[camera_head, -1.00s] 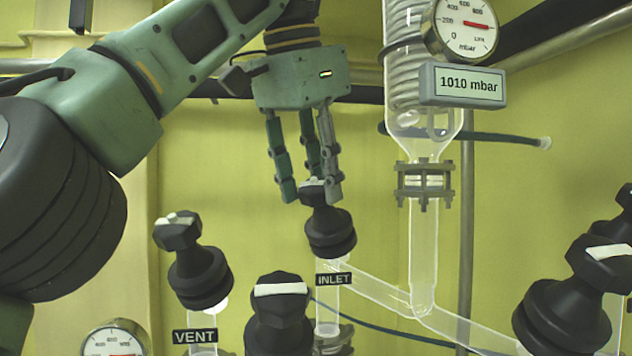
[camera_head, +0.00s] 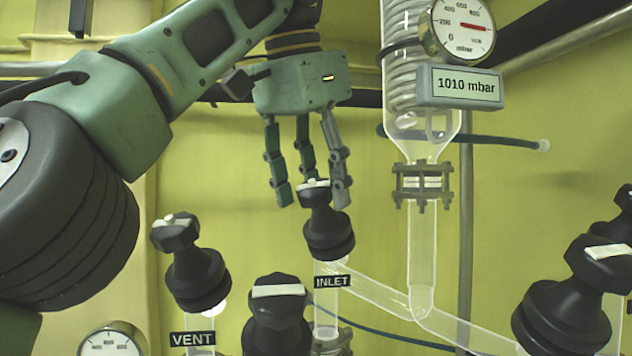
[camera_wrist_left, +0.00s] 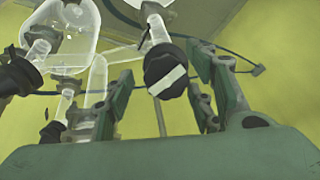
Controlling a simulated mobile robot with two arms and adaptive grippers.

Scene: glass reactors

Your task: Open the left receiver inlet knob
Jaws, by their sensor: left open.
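The inlet knob (camera_head: 328,222) is black with a white stripe on its top. It sits above the INLET label (camera_head: 333,282) on a glass tube in the head view. My left gripper (camera_head: 312,192) points down over it with its fingers spread. The fingertips are on both sides of the knob's top in the picture, and I cannot tell whether they touch it. In the left wrist view, a black knob with a white stripe (camera_wrist_left: 166,75), which looks like the same one, shows between the open fingers (camera_wrist_left: 160,100). My right gripper is not in view.
The VENT knob (camera_head: 187,262) stands to the left and another black knob (camera_head: 277,315) in front. More black knobs (camera_head: 565,315) are at the right. A glass column (camera_head: 424,250) rises right of the inlet, with a gauge (camera_head: 463,28) and a 1010 mbar display (camera_head: 460,87).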

